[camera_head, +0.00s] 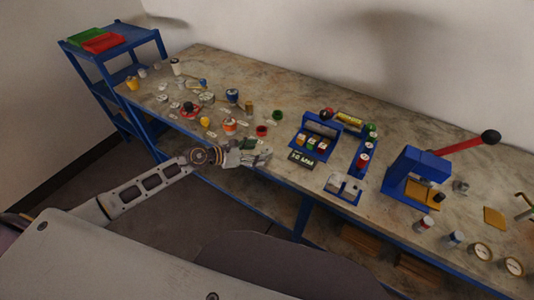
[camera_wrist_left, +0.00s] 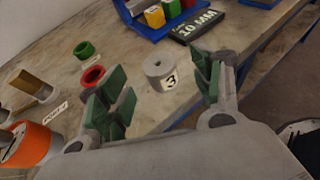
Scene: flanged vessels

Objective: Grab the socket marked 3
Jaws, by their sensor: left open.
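The socket marked 3 (camera_wrist_left: 158,68) is a grey cylinder with a hole in its top and a white label reading 3. It stands upright on the table in the left wrist view, beyond and between my fingers. My left gripper (camera_wrist_left: 161,92) is open, its green-padded fingers spread to either side of the socket, with nothing held. In the head view my left gripper (camera_head: 260,157) is low over the table's front edge. I cannot clearly pick out the socket there, close to the gripper. My right gripper is not in view.
A red ring-shaped cup (camera_wrist_left: 92,76) and a green one (camera_wrist_left: 84,49) stand left of the socket. A blue rack (camera_head: 303,131) with coloured blocks and a 10 MM plate (camera_head: 301,159) lies to the right. A blue press (camera_head: 408,176) stands farther right.

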